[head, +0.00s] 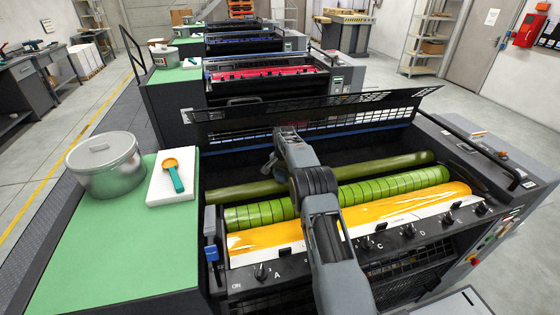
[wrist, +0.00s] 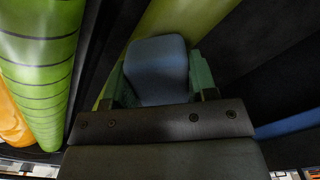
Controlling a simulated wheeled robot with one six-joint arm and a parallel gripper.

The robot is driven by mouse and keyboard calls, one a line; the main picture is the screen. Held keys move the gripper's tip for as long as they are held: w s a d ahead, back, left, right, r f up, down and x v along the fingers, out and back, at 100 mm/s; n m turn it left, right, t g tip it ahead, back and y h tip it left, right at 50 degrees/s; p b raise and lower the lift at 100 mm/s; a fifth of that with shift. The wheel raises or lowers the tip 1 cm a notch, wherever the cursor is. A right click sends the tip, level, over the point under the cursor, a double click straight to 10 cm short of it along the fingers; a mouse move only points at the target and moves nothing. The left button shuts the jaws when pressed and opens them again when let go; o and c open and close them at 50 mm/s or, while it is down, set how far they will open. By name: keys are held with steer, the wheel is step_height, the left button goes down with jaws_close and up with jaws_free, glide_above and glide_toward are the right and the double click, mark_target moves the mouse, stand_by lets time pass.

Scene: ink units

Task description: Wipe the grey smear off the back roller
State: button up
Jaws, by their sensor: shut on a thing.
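The back roller (head: 250,188) is the dark olive one, behind the ribbed bright green roller (head: 262,213). It also shows in the wrist view (wrist: 208,18), running behind the pad. My gripper (wrist: 158,72) has green fingers and is shut on a blue-grey pad (wrist: 158,55). The pad overlaps the back roller in the wrist view, and I cannot tell whether they touch. In the head view my arm covers the middle of the back roller, and my gripper is hidden behind the arm. No grey smear is visible on the parts of the roller that show.
A raised black mesh guard (head: 350,118) stands behind the rollers. Yellow ink (head: 385,208) lies in the front trough, above a panel with knobs.

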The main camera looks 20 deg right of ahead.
steer(key=shift+s+d+p, duration=0.15)
steer(key=shift+d+p, duration=0.6)
steer(key=shift+d, duration=3.5)
steer(key=shift+d+f+b, duration=0.25)
steer(key=shift+d+b, duration=0.05)
steer(key=a, duration=0.3)
steer(key=shift+r, duration=0.1)
steer(key=shift+a+b, duration=0.65)
steer(key=shift+a, duration=3.05)
steer(key=shift+a+r, duration=0.25)
steer(key=shift+r, duration=0.05)
steer(key=shift+d+r+p, duration=0.1)
steer(key=shift+r+p, duration=2.35)
steer(key=shift+r, duration=1.4)
